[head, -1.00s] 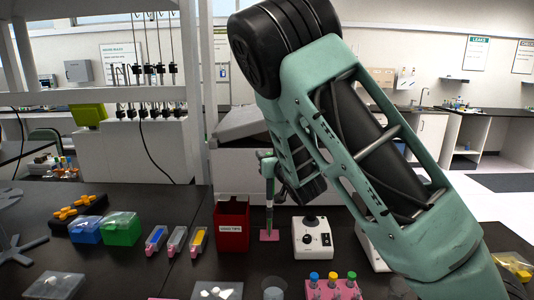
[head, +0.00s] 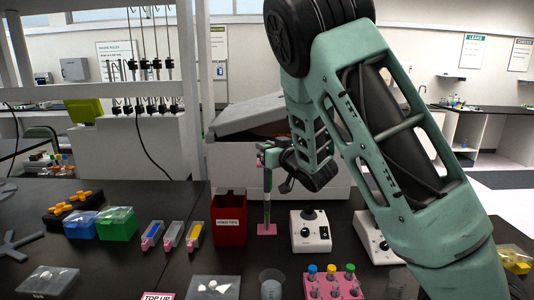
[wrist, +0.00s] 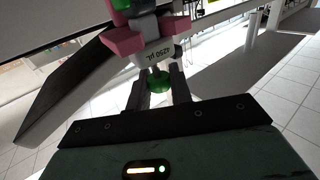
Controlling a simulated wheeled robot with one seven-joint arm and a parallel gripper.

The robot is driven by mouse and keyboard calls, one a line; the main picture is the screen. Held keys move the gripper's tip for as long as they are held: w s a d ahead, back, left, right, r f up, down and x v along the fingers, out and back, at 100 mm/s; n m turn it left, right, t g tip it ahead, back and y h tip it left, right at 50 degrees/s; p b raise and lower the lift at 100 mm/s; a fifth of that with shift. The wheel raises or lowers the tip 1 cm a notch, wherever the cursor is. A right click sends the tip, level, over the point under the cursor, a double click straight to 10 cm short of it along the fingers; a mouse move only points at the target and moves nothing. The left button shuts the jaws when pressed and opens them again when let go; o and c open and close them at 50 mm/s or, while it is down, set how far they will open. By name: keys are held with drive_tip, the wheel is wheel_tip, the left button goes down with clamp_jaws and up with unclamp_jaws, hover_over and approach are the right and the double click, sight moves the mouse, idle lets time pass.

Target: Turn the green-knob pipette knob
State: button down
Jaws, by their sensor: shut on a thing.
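The green-knob pipette (head: 267,190) stands upright on a small pink base (head: 267,230) in the head view, beside the red used-tips bin. In the wrist view the green knob (wrist: 158,82) sits between my two fingers. My gripper (wrist: 160,88) is shut on the knob. The pipette's grey body (wrist: 160,58) has a volume marking in µL, with pink parts (wrist: 125,40) above it in the picture. In the head view my gripper (head: 286,180) is at the pipette's right side, dark and partly hidden by my wrist.
The red bin (head: 229,218) stands close left of the pipette, and a white mixer (head: 310,231) with a black knob close right. In front are a pink tube rack (head: 332,284), a clear cup (head: 271,283) and a tip box (head: 213,288). A white machine (head: 265,140) stands behind.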

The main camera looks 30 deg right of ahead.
drive_tip(key=n+y+b, duration=0.1)
drive_tip(key=n+y, duration=0.1)
drive_tip(key=y, duration=0.1)
drive_tip(key=n+g+y+b, duration=0.1)
drive_tip(key=n+y+b, duration=0.1)
drive_tip(key=y, duration=0.1)
drive_tip(key=shift+d+f+y+b, duration=0.2)
drive_tip(key=shift+y+b, duration=0.1)
drive_tip(key=shift+y, duration=0.1)
drive_tip(key=n+g+y, duration=0.2)
drive_tip(key=y, duration=0.1)
drive_tip(key=n+g+y+b, duration=0.1)
drive_tip(key=n+y, duration=0.1)
drive_tip(key=shift+a+r+n+g+y, duration=0.15)
drive_tip(key=shift+r+n+g+y, duration=0.05)
drive_tip(key=shift+n+g+y, duration=0.2)
drive_tip(key=shift+y, duration=0.3)
drive_tip(key=c, duration=1.3)
unclamp_jaws()
drive_tip(key=b+v, duration=0.1)
drive_tip(key=v, duration=0.4)
drive_tip(key=b+v, duration=0.2)
drive_tip(key=v, duration=0.4)
drive_tip(key=b+v, duration=0.1)
drive_tip(key=v, duration=0.5)
drive_tip(key=shift+d+r, duration=0.25)
drive_tip(key=shift+r, duration=0.05)
drive_tip(key=shift+o, duration=0.3)
